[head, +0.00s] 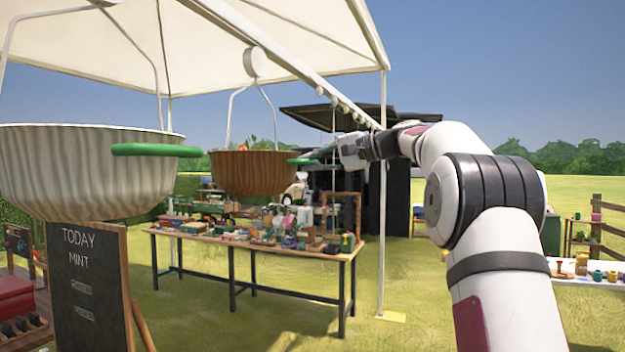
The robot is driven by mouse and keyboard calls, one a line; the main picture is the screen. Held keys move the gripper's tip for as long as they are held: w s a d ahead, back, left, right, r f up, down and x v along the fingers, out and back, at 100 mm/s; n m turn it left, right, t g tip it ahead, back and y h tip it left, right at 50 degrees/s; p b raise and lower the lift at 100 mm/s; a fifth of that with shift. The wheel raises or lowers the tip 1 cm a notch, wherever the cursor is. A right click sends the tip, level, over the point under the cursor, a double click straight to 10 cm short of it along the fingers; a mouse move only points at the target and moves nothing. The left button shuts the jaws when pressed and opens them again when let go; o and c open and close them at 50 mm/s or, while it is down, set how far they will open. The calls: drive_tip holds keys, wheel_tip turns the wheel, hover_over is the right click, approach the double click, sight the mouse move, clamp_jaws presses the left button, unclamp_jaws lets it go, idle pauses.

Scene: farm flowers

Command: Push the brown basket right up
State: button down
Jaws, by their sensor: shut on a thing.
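The brown basket (250,172) is a ribbed bowl that hangs by thin pale wires from the edge of the white canopy. A green handle (305,161) sticks out from the right side of its rim. My gripper (325,154) is at the outer end of that handle and shut on it. The fingertips are small and dark in the head view, so the exact grip is hard to see. The inside of the basket is hidden, apart from a little orange and green above its rim.
A larger white basket (85,170) with a green handle hangs nearer at the left. A chalkboard (88,285) stands below it. A long table (235,245) full of small items stands beyond the brown basket. A canopy pole (381,230) rises near my arm. Open grass lies around.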

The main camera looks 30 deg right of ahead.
drive_tip(key=shift+r, duration=0.75)
drive_tip(key=shift+r, duration=0.1)
drive_tip(key=c, duration=1.6)
unclamp_jaws()
drive_tip(key=shift+c, duration=0.2)
drive_tip(key=shift+d, duration=0.1)
drive_tip(key=shift+s+d, duration=0.15)
drive_tip(key=shift+s, duration=0.05)
drive_tip(key=v, duration=1.1)
drive_tip(key=shift+s, duration=0.3)
drive_tip(key=shift+d, duration=0.1)
